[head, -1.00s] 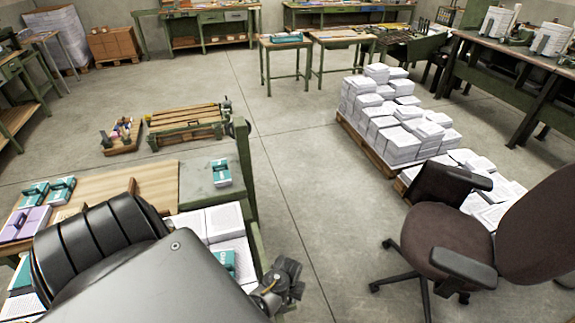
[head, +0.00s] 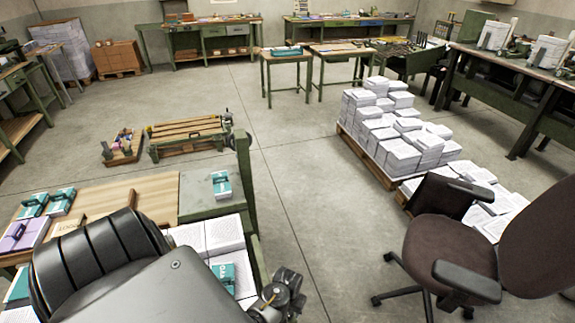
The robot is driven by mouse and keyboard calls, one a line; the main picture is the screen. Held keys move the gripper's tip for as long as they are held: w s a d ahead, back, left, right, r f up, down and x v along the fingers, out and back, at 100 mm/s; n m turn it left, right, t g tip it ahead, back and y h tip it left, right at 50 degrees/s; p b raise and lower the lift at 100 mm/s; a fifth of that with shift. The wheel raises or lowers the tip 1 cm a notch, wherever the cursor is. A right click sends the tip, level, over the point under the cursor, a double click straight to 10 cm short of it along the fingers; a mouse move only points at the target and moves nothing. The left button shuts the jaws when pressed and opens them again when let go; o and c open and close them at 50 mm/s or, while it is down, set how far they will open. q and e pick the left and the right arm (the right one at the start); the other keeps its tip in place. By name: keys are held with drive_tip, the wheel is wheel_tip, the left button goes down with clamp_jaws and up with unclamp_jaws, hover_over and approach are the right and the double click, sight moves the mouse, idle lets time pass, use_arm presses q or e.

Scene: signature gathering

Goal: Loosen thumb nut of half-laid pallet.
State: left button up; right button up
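A wooden pallet (head: 357,158) stands on the floor right of centre. White paper stacks (head: 402,158) cover it, tall at the back and lower toward the chair. I cannot make out a thumb nut on it. A low green frame with wooden slats (head: 187,131) stands on the floor left of centre, with a small mechanism (head: 227,122) at its right end. I cannot tell whether either carries a thumb nut.
A brown office chair (head: 455,253) stands at the right, close to the low stacks. The near bench (head: 150,194) holds teal and lilac bundles; my own body hides part of it. A small wooden tray (head: 122,152) lies on the floor. The middle floor is clear.

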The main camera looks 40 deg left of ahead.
use_arm(q)
wheel_tip(320, 180, up, 10)
drive_tip(key=shift+f+b, duration=0.15)
drive_tip(key=shift+b, duration=0.2)
drive_tip(key=shift+s, duration=0.1)
idle(0.3)
